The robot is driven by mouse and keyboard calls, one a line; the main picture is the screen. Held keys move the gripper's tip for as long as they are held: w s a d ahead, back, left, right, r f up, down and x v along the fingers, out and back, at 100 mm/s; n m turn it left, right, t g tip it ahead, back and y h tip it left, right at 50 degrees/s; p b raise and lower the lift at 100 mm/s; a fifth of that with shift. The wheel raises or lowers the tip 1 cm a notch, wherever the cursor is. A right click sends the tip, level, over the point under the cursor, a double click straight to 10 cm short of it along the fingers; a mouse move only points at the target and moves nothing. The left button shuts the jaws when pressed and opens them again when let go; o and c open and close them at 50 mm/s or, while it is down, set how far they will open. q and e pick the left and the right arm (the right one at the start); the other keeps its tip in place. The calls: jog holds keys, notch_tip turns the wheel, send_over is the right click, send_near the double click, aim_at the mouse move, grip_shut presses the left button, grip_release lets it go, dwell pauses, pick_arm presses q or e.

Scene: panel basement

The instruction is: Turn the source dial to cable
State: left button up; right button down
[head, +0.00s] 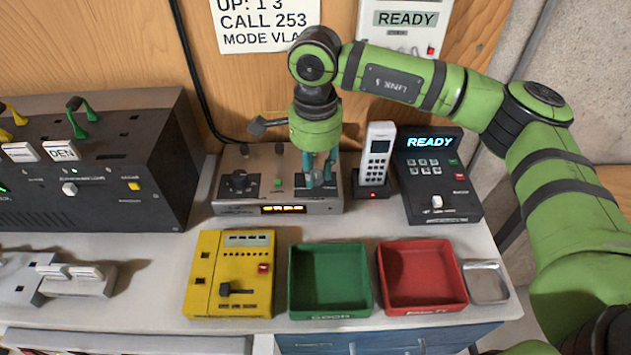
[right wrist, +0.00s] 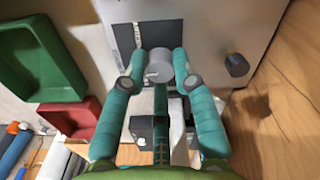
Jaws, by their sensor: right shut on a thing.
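The silver box (head: 228,202) with an orange lit display (head: 282,209) stands at the back of the bench against the wooden wall. My right gripper (head: 320,182) reaches down to the right part of its face. In the right wrist view, the teal fingers of my right gripper (right wrist: 160,68) are closed around a round grey dial knob (right wrist: 159,66) on a dark panel (right wrist: 162,35) with a white label strip. Its lettering is too small to read. The fingers hide most of this dial in the head view. My left gripper is not in view.
A white handset (head: 377,150) in its cradle and a black READY keypad (head: 437,185) stand just right of the box. In front lie a yellow box (head: 205,285), a green tray (head: 330,315) and a red tray (head: 425,307). A dark console (head: 110,170) is at left.

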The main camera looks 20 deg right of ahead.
aim_at(316, 173)
jog(key=n+b, duration=0.3)
jog(key=shift+f+n, duration=0.25)
jog(key=shift+n, duration=0.15)
jog(key=shift+r+n+b, duration=0.2)
jog(key=shift+n+b, duration=1.1)
jog(key=shift+n, duration=0.6)
jog(key=c, duration=1)
grip_release()
jog(key=shift+r, duration=0.1)
notch_tip(316, 173, up, 12)
jog(key=shift+f, duration=0.1)
